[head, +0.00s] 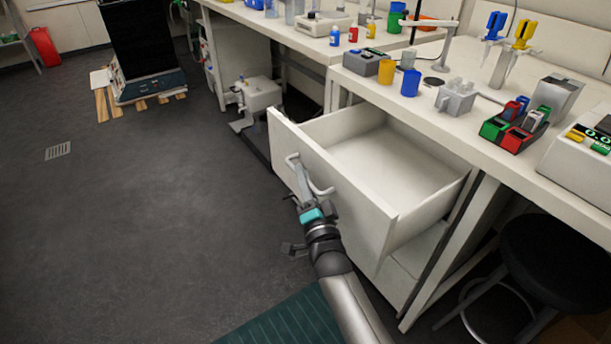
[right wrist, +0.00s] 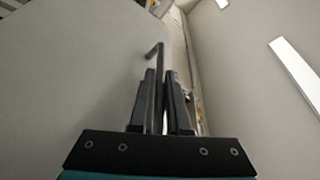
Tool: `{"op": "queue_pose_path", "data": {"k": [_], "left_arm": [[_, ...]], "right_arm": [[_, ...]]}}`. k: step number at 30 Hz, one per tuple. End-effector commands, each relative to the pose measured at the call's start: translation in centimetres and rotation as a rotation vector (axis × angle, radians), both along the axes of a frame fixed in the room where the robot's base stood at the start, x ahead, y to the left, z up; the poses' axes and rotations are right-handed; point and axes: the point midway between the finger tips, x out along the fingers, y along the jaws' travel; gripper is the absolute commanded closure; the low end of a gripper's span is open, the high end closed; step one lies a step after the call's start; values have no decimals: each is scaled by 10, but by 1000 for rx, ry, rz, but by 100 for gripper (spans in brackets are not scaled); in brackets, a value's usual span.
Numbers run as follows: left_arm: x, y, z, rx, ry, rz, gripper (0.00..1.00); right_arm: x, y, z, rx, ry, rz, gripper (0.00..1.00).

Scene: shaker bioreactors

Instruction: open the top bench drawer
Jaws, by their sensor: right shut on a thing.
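The top bench drawer (head: 375,160) is pulled well out from under the white bench in the head view, and its inside looks empty. Its white front panel (head: 345,200) faces the lower left and carries a curved bar handle (head: 322,190). My right gripper (head: 303,178) is at this handle, shut on it. In the right wrist view, the two dark fingers (right wrist: 163,100) of this gripper stand on either side of the handle bar (right wrist: 155,52), with the drawer front beside them. My left gripper is not in view.
The bench top (head: 420,120) holds bottles, pipettes, a tube rack (head: 515,125) and a balance (head: 585,150). A black stool (head: 555,255) stands at the lower right. A white device (head: 258,95) sits low beyond the drawer.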

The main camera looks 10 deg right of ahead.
Motion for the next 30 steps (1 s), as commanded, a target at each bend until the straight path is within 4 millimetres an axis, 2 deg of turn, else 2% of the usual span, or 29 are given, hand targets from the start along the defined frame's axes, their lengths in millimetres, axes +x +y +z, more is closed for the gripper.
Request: {"op": "queue_pose_path", "data": {"k": [2,3,11,22,26,30], "left_arm": [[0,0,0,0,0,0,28],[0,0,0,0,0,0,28],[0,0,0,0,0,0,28],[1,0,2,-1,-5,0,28],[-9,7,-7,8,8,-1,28],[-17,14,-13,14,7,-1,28]], "right_arm": [[0,0,-1,1,2,-1,100],[0,0,-1,1,2,-1,84],[0,-1,-1,1,2,-1,55],[-5,-1,-1,1,2,-1,55],[-17,-1,-4,0,4,0,55],[-38,-2,-8,0,5,-1,55]]}}
